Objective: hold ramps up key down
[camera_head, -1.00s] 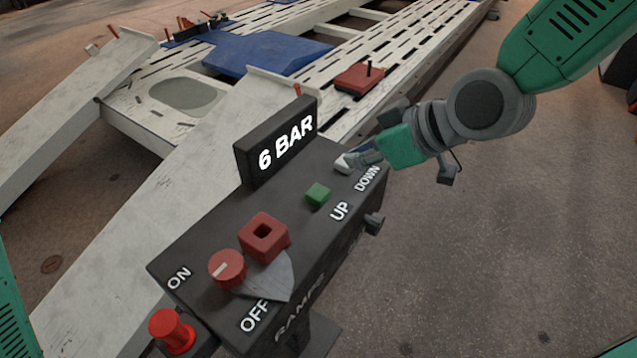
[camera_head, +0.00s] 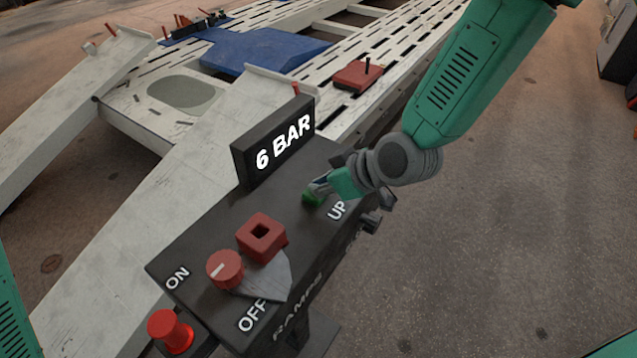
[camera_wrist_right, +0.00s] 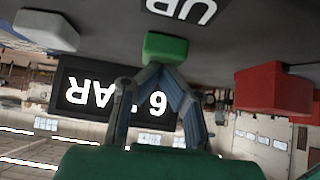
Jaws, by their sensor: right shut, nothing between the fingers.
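The green UP key (camera_head: 309,201) sits on the sloped top of the dark control box (camera_head: 205,262), beside the white word UP. My right gripper (camera_head: 318,187) is shut and empty, with its fingertips at the key and covering part of it. In the right wrist view the shut fingertips (camera_wrist_right: 163,68) meet the edge of the green key (camera_wrist_right: 166,47). They seem to touch it; I cannot tell whether it is pressed in. A pale key (camera_wrist_right: 46,30) lies to one side in the wrist view and is hidden by my gripper in the head view. My left gripper is out of view.
The box carries a 6 BAR display (camera_head: 273,143), a red square guard (camera_head: 262,236), a red ON/OFF knob (camera_head: 225,269) and, at its lower left, a red button (camera_head: 171,330). A pale slotted frame bench (camera_head: 330,60) stands behind.

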